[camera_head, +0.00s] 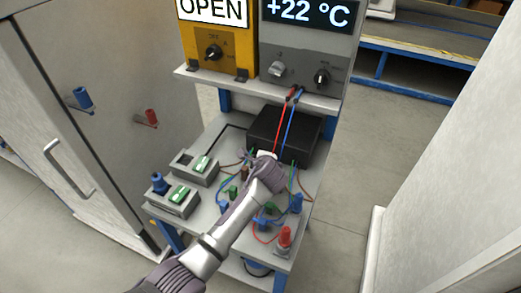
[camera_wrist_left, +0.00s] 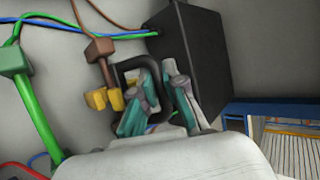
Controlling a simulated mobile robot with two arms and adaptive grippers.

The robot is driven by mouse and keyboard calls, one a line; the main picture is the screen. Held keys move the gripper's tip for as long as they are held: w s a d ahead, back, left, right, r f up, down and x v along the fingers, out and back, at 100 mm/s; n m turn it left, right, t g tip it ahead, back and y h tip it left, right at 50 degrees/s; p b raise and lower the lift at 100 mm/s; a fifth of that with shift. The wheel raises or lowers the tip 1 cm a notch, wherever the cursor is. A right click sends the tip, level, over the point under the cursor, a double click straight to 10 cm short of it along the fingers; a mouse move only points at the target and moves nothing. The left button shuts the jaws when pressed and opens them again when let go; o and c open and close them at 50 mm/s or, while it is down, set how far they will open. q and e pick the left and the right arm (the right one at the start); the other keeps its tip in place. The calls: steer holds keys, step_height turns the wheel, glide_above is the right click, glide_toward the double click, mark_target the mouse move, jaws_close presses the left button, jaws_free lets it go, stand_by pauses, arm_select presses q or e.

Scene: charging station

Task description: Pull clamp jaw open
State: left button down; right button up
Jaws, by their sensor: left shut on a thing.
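My left gripper (camera_head: 265,158) reaches in from the lower left to the front of the black box (camera_head: 290,128) on the charging station's table. In the left wrist view my left gripper (camera_wrist_left: 160,84) has its teal-padded fingers closed at a black C-shaped clamp part (camera_wrist_left: 127,70) beside the black box (camera_wrist_left: 205,60). The fingers hide part of the clamp, so its exact grip point is unclear. A brown clip (camera_wrist_left: 100,49) with yellow jaws (camera_wrist_left: 104,99) sits just left of the clamp. My right gripper is not in view.
Grey switch boxes with green rockers (camera_head: 180,195) stand at the table's left. Blue and red terminals (camera_head: 284,237) and loose cables lie near the front right. A grey cabinet (camera_head: 80,110) flanks the left. A display shelf (camera_head: 260,88) overhangs the back.

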arm_select(q)
steer(key=shift+w+d+r+g+p, duration=0.2)
steer(key=shift+w+g+p, duration=0.35)
steer(key=shift+p, duration=0.4)
steer(key=c, duration=1.2)
jaws_free()
steer(key=shift+s, duration=0.1)
steer(key=v, duration=1.2)
steer(key=shift+d, duration=0.1)
steer(key=shift+c, duration=0.3)
